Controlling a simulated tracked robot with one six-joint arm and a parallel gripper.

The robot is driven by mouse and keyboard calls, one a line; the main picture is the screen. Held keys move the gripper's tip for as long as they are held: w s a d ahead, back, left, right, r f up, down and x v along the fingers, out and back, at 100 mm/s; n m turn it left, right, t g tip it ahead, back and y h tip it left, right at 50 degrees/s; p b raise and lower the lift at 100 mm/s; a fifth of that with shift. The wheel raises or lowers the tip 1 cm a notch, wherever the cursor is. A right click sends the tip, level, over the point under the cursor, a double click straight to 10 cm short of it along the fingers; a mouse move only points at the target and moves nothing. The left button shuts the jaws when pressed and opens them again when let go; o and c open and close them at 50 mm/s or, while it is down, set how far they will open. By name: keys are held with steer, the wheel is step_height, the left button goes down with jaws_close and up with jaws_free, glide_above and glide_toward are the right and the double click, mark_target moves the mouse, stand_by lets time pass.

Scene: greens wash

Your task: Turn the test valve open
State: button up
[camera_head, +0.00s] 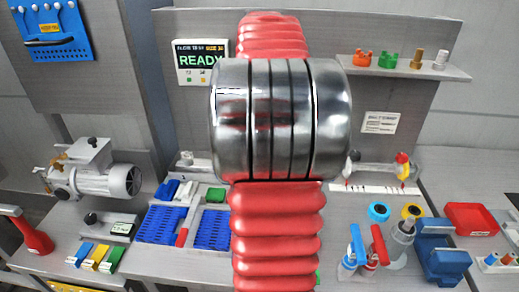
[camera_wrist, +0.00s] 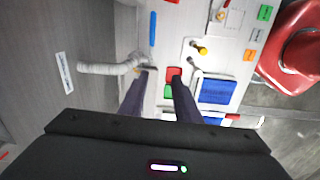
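Which fitting is the test valve I cannot tell for certain. In the head view, a pipe fitting with a red and yellow knob (camera_head: 403,160) stands on the bench right of my arm. Nearer are a valve with a blue handle (camera_head: 357,245) and one with a red handle (camera_head: 379,246). In the wrist view, a small fitting with a yellow knob (camera_wrist: 202,50) lies beyond and right of my fingertips. My gripper (camera_wrist: 162,76) is open, with its two dark fingers apart and nothing visibly held. In the head view my arm hides the gripper.
A display (camera_head: 200,63) reads READY. A blue tray (camera_head: 165,222) and a grey motor pump (camera_head: 95,178) stand left of my arm. A red tray (camera_head: 472,219) and a blue vise (camera_head: 440,253) are at right. A pale pipe (camera_wrist: 104,69) runs left of my fingers.

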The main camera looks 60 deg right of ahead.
steer(key=s+d+f, duration=0.1)
steer(key=s+d, duration=0.4)
steer(key=d, duration=0.1)
steer(key=shift+d+n+y, duration=0.25)
steer(key=shift+n+y, duration=0.05)
steer(key=shift+f, duration=0.2)
step_height(320, 180, down, 14)
steer(key=shift+w+r, duration=0.1)
steer(key=shift+r, duration=0.1)
jaws_close()
stand_by(0.4)
stand_by(0.4)
